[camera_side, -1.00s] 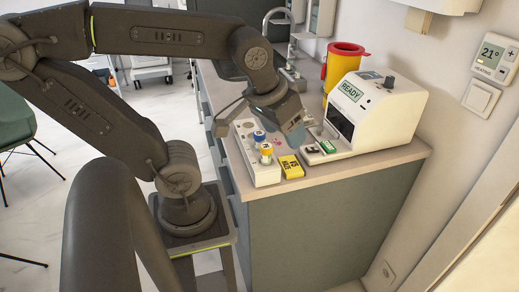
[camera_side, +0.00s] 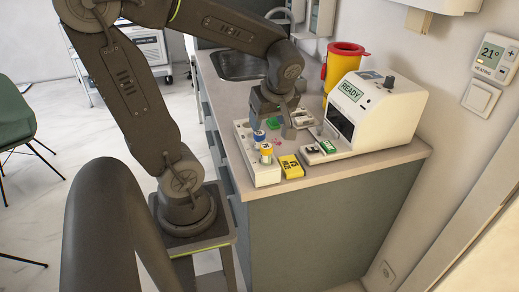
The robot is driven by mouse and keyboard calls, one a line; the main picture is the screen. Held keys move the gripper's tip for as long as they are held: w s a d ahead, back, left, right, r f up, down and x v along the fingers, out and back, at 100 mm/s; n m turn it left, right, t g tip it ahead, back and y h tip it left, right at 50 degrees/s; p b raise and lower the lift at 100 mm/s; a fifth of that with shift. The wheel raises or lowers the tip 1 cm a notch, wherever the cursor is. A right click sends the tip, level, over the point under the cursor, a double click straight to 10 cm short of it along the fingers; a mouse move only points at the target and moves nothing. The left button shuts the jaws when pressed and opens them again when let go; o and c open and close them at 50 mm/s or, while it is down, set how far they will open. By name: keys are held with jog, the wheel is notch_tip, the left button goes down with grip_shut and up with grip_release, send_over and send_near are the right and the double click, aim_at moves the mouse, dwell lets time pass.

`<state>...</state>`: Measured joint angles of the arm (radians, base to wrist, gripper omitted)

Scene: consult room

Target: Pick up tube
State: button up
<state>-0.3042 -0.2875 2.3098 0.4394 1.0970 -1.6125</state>
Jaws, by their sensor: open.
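A white rack (camera_side: 262,176) stands near the front left edge of the counter. A blue-capped tube (camera_side: 259,136) and a yellow-capped tube (camera_side: 265,149) stand upright in it, toward its near end. My gripper (camera_side: 274,120) is open and points down just beyond the blue cap, above the far part of the rack and the counter beside it. A green patch shows between its fingers; I cannot tell what it belongs to. My gripper hides part of the rack's far end, and I see nothing held.
A yellow box (camera_side: 291,167) lies beside the rack. A yellow bin with a red lid (camera_side: 343,65) and a sink (camera_side: 243,65) are behind.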

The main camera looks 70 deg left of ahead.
aim_at(260, 134)
jog(key=x, duration=0.3)
jog(key=shift+s+x, duration=0.15)
jog(key=shift+x, duration=1.2)
jog(key=shift+s+x, duration=0.15)
jog(key=shift+x, duration=1.15)
jog(key=shift+c, duration=0.3)
jog(key=c, duration=0.9)
jog(key=shift+r, duration=0.15)
jog(key=shift+c, duration=0.3)
